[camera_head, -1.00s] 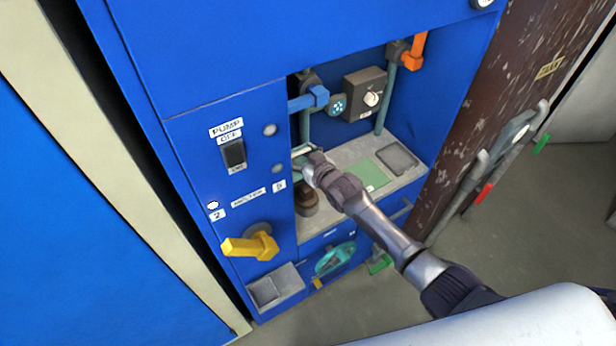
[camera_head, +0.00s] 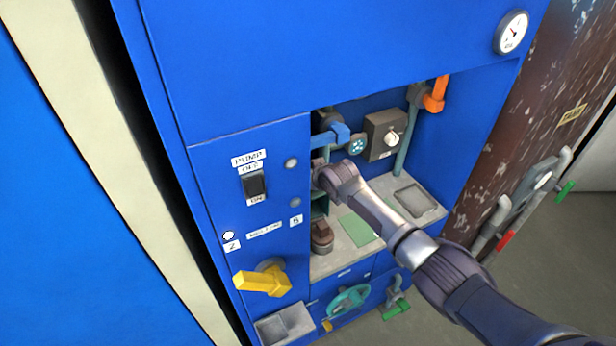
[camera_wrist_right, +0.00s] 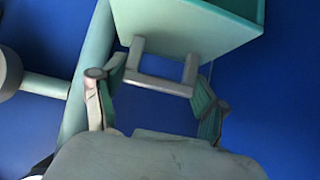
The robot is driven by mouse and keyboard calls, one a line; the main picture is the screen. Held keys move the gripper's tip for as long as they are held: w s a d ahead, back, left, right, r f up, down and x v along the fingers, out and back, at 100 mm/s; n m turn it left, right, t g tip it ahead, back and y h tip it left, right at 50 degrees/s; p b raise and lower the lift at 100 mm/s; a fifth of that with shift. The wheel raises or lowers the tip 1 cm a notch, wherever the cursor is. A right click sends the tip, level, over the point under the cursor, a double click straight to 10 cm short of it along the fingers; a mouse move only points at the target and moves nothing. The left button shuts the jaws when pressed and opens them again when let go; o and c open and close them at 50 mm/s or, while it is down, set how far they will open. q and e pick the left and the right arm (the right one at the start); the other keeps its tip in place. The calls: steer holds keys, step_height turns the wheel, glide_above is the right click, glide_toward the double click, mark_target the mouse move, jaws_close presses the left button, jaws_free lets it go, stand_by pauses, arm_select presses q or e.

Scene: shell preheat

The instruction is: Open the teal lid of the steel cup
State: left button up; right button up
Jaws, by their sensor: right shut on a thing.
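My right gripper (camera_head: 322,176) reaches into the alcove of the blue cabinet from the right. In the right wrist view it (camera_wrist_right: 160,80) is shut on the pale grey loop handle (camera_wrist_right: 165,82) of a teal box-shaped piece (camera_wrist_right: 195,32), which appears to be the lid. The teal piece is cut off by the picture's top edge. In the head view a bit of teal (camera_head: 320,206) shows just below the gripper. A brown rounded object (camera_head: 321,238) stands lower on the grey shelf. I cannot make out the steel cup clearly. My left gripper is not in view.
A blue lever (camera_head: 331,137), a grey knob box (camera_head: 386,134) and an orange handle (camera_head: 436,94) line the alcove. A teal pipe (camera_wrist_right: 92,75) runs close by the gripper. A green pad (camera_head: 356,229) and a recess (camera_head: 414,200) lie on the shelf. A yellow lever (camera_head: 262,281) juts out front.

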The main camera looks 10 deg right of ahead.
steer(key=shift+w+a+r, duration=0.1)
steer(key=shift+w+r, duration=0.1)
steer(key=shift+r, duration=0.25)
steer(key=o, duration=1.5)
steer(key=shift+o, duration=0.9)
steer(key=shift+f, duration=0.1)
steer(key=shift+s+f, duration=0.1)
steer(key=shift+f, duration=0.1)
steer(key=v, duration=1.2)
